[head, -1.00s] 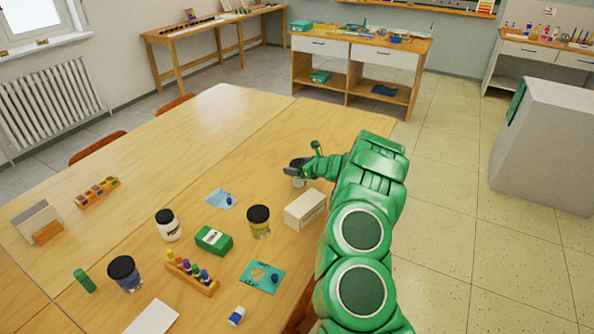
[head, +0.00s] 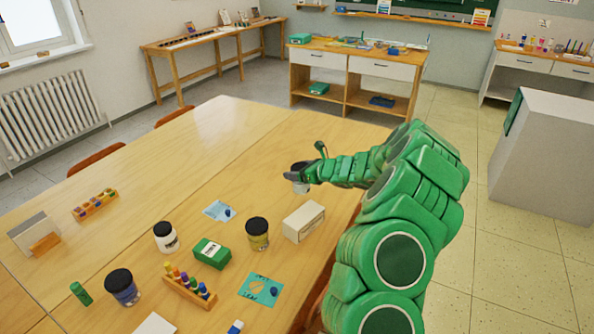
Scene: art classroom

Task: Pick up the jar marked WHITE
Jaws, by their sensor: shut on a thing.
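My gripper (head: 298,175) is at the far right part of the big wooden table (head: 225,130), beyond a white box. It is shut on a small pale jar (head: 302,188), seen just below the dark fingers. The fingers hide much of it, and I cannot read its label or tell whether it touches the table. Another white jar with a black lid (head: 165,239) stands upright at the left of a green box; its dark lettering is too small to read.
The white box (head: 303,222) lies near my arm. A dark-lidded jar (head: 257,235), the green box (head: 212,252), a rack of coloured bottles (head: 190,289) and a blue jar (head: 122,288) stand nearer. The table's far part is clear.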

